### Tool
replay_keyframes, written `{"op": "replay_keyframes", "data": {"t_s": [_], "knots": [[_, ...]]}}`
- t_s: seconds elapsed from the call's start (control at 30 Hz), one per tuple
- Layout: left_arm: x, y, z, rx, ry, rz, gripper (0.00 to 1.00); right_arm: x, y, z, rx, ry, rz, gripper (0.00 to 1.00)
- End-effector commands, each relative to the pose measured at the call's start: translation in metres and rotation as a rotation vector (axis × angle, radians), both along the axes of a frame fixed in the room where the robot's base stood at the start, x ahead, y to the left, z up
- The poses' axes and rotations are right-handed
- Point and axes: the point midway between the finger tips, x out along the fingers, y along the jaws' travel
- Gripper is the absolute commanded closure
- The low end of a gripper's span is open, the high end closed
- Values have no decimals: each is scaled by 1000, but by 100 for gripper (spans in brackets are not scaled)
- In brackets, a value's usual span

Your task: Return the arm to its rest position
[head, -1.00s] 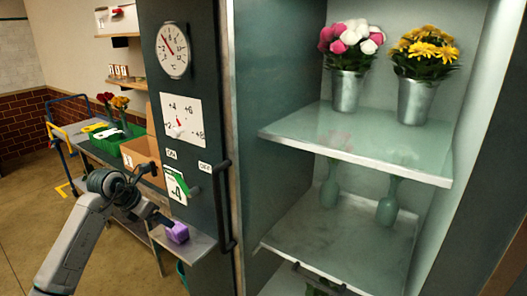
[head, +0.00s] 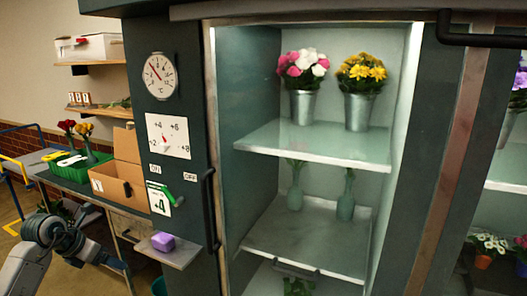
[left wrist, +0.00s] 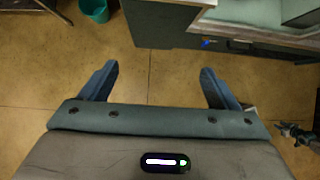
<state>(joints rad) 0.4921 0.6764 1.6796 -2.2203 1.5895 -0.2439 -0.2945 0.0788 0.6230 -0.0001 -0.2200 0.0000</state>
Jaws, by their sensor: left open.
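My left arm comes in from the lower left in the head view, with its gripper (head: 122,266) low beside the cooler, left of the small shelf. In the left wrist view the two fingers of the left gripper (left wrist: 153,85) are spread wide, with only the floor between them. They hold nothing. My right gripper is not clearly seen in the head view.
The cooler holds flower buckets (head: 303,107) and vases (head: 345,207). A bench with a cardboard box (head: 118,180) stands at left. A teal bucket (left wrist: 95,9) stands on otherwise open floor.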

Motion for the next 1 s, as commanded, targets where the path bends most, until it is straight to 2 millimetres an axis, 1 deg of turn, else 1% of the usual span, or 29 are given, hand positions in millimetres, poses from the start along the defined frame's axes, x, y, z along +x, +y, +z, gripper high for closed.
{"op": "replay_keyframes", "data": {"t_s": [0.03, 0.27, 0.47, 0.57, 0.67, 0.77, 0.8, 0.87, 0.9, 0.97, 1.0], "knots": [[1, -6, -10, -38, 7, -4, 17, -1, 0, 0, 0, 1, 0, 62], [6, -35, -48, -246, 15, -6, 17, -5, -2, 0, -2, 6, 0, 62], [8, -67, -92, -523, 31, 44, 17, -2, -7, 0, -7, 3, 2, 62], [8, -83, -120, -706, 43, 109, 17, -4, -7, 0, -7, 5, 2, 62], [6, -95, -158, -938, 67, 238, 17, -7, -6, 0, -7, 9, 2, 62], [-3, -99, -214, -1214, 100, 467, 17, -8, -5, 0, -6, 11, 2, 62], [-9, -96, -240, -1318, 113, 585, 17, -8, -4, 0, -4, 10, 1, 62], [-23, -89, -283, -1454, 132, 780, 17, -8, -3, 0, -3, 10, 1, 62], [-34, -83, -311, -1527, 143, 910, 17, -8, -2, 0, -2, 10, 0, 62], [-54, -75, -350, -1608, 156, 1093, 17, -8, 0, 0, 1, 10, -1, 62], [-69, -70, -376, -1649, 165, 1212, 17, -8, 2, -1, 2, 10, -1, 62]]}}
